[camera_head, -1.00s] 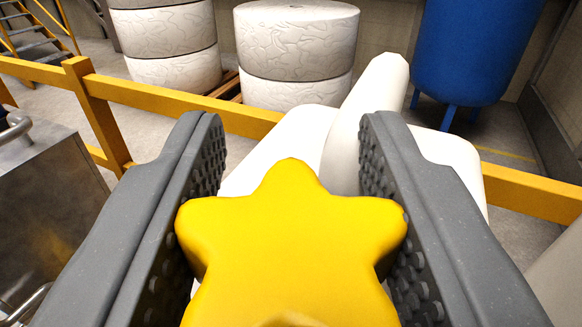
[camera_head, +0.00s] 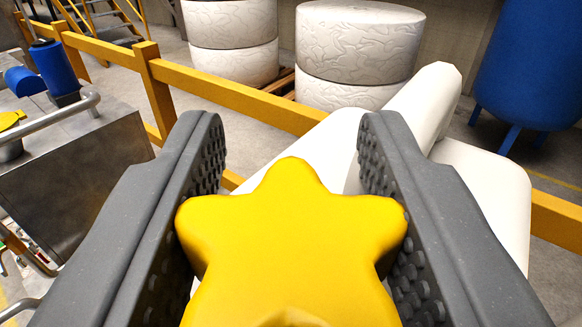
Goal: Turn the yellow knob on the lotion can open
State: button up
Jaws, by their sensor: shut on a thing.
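The yellow knob (camera_head: 292,245) is star-shaped with rounded lobes and fills the lower middle of the view. My gripper (camera_head: 291,180) is shut on it, with one grey studded finger against its left lobe and the other against its right lobe. White rounded shapes (camera_head: 490,190) show behind and below the knob, with a raised white part (camera_head: 425,100) at the upper right. They may be the lotion can, but I cannot tell, since the knob and fingers hide much of them.
A yellow railing (camera_head: 240,97) runs behind the knob. A metal cart (camera_head: 75,170) with a handle and blue items (camera_head: 55,70) stands at left. White drums (camera_head: 360,50) and a blue tank (camera_head: 535,60) are beyond the railing.

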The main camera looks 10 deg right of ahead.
jog(key=shift+f+y, duration=0.1)
jog(key=shift+y, duration=0.2)
jog(key=shift+r+n+y+p, duration=0.2)
jog(key=shift+n+y+p, duration=0.4)
jog(key=shift+n+y, duration=0.15)
jog(key=shift+n+y+p, duration=0.45)
jog(key=shift+y+p, duration=0.3)
jog(key=shift+p, duration=0.05)
jog(key=shift+a+y+p, duration=0.1)
jog(key=shift+y+p, duration=0.3)
jog(key=shift+p, duration=0.05)
jog(key=n+y+p, duration=0.1)
jog(key=p, duration=0.1)
jog(key=n+y+p, duration=0.1)
jog(key=y+p, duration=0.1)
jog(key=p, duration=0.1)
jog(key=shift+a+r, duration=0.15)
jog(key=shift+a, duration=0.05)
jog(key=shift+n+y+p, duration=0.3)
jog(key=shift+n, duration=0.1)
jog(key=shift+a+n+y+p, duration=0.15)
jog(key=shift+n+y+p, duration=0.15)
jog(key=shift+y+p, duration=0.25)
